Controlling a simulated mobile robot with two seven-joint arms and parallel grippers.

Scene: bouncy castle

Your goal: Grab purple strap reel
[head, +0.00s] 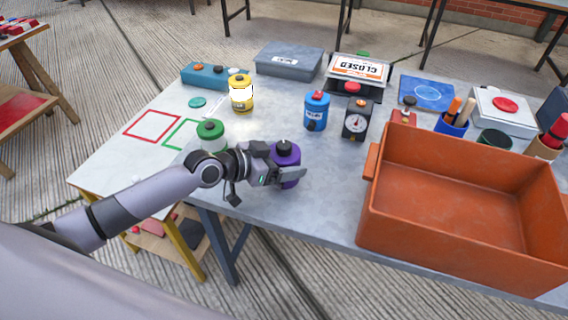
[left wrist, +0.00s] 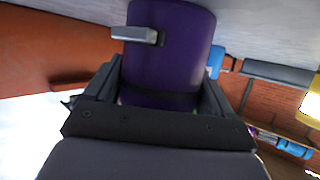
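The purple strap reel (head: 289,153) is an upright cylinder with a dark knob on top, near the front edge of the grey table. My left gripper (head: 290,174) reaches it from the left, low on its body. One finger crosses its near side; the far finger is hidden behind it. In the left wrist view the reel (left wrist: 170,60) fills the space between the fingers (left wrist: 163,85), with no clear gap on either side, and a pale tab sticks out from it. The reel appears to stand on the table. My right gripper is not in view.
A big orange crate (head: 377,198) stands to the right. A green-lidded container (head: 211,130) is just behind my left wrist. A yellow canister (head: 241,94), a blue canister (head: 316,110) and a black dial device (head: 357,120) stand farther back. Table space around the reel's right is clear.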

